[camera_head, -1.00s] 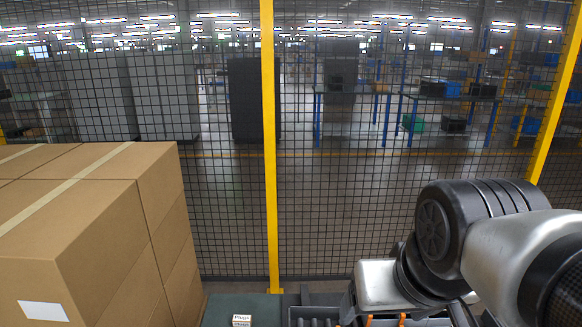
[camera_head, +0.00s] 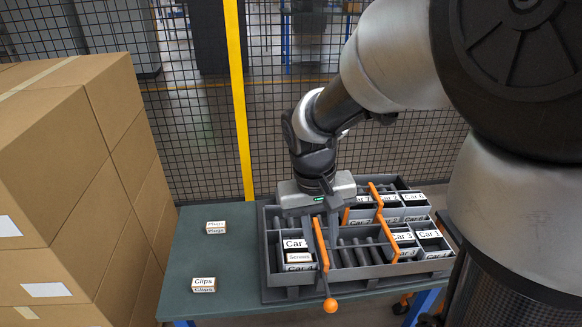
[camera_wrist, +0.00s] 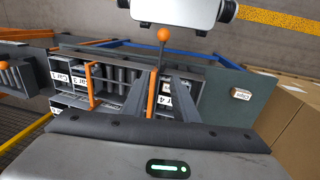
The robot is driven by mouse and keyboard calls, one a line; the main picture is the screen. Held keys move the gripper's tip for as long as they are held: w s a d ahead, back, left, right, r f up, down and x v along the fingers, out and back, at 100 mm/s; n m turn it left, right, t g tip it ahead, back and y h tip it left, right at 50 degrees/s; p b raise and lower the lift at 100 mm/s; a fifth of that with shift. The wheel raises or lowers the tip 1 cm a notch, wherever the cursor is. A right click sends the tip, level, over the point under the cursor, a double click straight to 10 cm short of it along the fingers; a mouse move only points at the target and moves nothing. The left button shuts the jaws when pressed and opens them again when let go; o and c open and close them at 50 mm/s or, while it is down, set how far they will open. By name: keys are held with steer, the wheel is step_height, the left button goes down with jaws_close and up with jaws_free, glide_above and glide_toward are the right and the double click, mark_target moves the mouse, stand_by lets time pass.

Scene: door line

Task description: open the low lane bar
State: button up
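A grey lane rack (camera_head: 270,290) on the table carries several orange bars. The front left bar (camera_head: 320,245) slants over a compartment edge and ends in an orange ball knob (camera_head: 330,305) at the rack's front. Further orange bars cross the middle (camera_head: 385,238) and back (camera_head: 376,195) lanes. I cannot tell which one is the low lane bar. My gripper (camera_head: 310,222) points down over the rack's left part. In the wrist view its fingers (camera_wrist: 161,80) are apart, either side of the knobbed bar (camera_wrist: 153,95). Whether they touch it is unclear.
Boxes labelled Plugs (camera_head: 215,228) and Clips (camera_head: 203,285) sit on the green table (camera_head: 185,255), left of the rack. Tall cardboard boxes (camera_head: 60,170) stand farther left. A mesh fence with a yellow post (camera_head: 238,110) is behind. Small labelled boxes fill several lanes.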

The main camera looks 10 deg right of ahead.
mark_target(325, 281)
steer(key=f, duration=0.4)
steer(key=d+f+b, duration=0.1)
steer(key=f, duration=0.3)
steer(key=f+b, duration=0.1)
steer(key=f, duration=0.4)
steer(key=shift+d, duration=0.35)
steer(key=shift+r, duration=0.1)
jaws_close()
stand_by(0.5)
